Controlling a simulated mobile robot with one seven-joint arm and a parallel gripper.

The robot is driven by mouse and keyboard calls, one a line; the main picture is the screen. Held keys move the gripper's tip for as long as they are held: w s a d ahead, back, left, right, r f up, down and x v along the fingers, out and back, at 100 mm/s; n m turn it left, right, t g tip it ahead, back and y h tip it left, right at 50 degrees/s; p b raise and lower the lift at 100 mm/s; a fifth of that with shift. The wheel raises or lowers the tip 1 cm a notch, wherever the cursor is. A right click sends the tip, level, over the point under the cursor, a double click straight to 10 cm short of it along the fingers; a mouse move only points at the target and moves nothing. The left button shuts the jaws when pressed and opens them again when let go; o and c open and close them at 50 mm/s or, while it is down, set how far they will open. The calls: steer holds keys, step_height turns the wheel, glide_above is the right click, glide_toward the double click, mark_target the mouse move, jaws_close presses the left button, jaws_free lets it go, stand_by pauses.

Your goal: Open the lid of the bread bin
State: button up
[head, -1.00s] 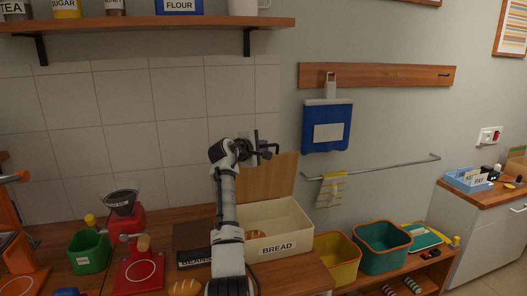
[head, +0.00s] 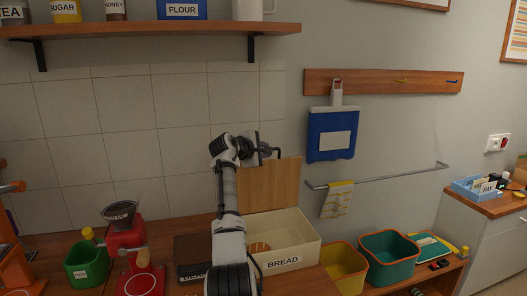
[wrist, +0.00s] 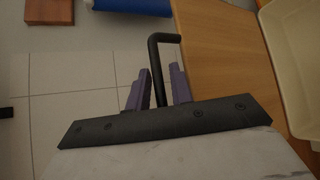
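The bread bin (head: 283,261) is a cream box with a "BREAD" label on its front. Its wooden lid (head: 270,187) stands upright at the back, and the bin's inside shows, with a loaf (head: 259,247) in it. The lid also shows in the wrist view (wrist: 225,60), beside the bin's cream rim (wrist: 285,70). A black bent handle (wrist: 163,39) sticks out from the lid. My gripper (wrist: 160,82) has its two purple fingers on either side of the handle, with small gaps visible. In the head view my gripper (head: 262,150) is at the lid's upper edge.
A red scale (head: 126,242) and a green bin (head: 87,265) stand left on the counter. Yellow (head: 345,270) and teal (head: 389,262) bins stand right. A blue dustpan (head: 333,134) and a towel rail (head: 400,173) are on the wall, and a shelf (head: 150,28) is above.

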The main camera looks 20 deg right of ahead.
steer(key=shift+o, duration=0.8)
steer(key=b+v, duration=0.6)
steer(key=v, duration=0.8)
steer(key=shift+r, duration=0.1)
